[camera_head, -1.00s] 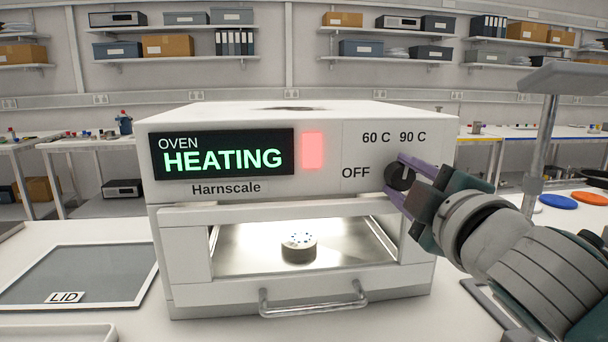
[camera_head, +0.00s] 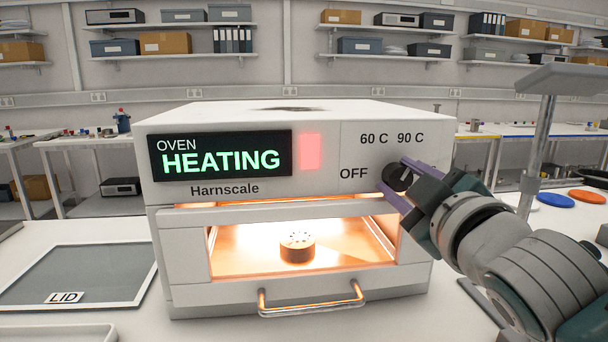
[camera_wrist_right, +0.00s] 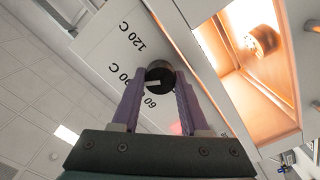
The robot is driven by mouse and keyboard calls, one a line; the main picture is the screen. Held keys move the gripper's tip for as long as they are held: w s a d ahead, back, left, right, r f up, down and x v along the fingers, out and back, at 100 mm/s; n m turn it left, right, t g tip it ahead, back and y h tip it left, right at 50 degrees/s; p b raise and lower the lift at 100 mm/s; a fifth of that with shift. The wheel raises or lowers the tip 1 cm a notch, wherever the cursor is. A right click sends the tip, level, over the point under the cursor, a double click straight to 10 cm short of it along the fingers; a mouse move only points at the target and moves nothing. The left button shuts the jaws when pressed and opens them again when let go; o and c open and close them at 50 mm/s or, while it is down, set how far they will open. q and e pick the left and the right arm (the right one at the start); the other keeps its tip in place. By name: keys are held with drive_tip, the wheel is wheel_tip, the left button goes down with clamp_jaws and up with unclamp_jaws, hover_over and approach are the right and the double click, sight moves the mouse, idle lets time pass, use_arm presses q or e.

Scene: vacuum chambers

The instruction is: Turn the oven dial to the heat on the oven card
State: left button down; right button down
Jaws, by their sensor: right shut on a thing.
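The white oven (camera_head: 175,255) stands in the middle of the head view. Its display (camera_head: 222,155) reads HEATING in green, beside a lit red lamp (camera_head: 311,152). My right gripper (camera_head: 394,175) is shut on the black dial (camera_head: 397,178) at the panel's right. The wrist view shows the dial (camera_wrist_right: 158,76) between the purple fingers, its white mark pointing roughly to the 90 C side. OFF, 60 C and 90 C show in the head view; 120 C shows in the wrist view. I see no oven card. My left gripper is not in view.
A round dotted piece (camera_head: 297,247) sits inside the orange-lit oven behind its window. The oven handle (camera_head: 312,298) juts out in front. A framed panel labelled LID (camera_head: 80,275) lies at left.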

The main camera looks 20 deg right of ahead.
drive_tip(key=shift+c, duration=2.1)
unclamp_jaws()
drive_tip(key=v, duration=1)
drive_tip(key=shift+b, duration=0.3)
drive_tip(key=shift+d, duration=0.1)
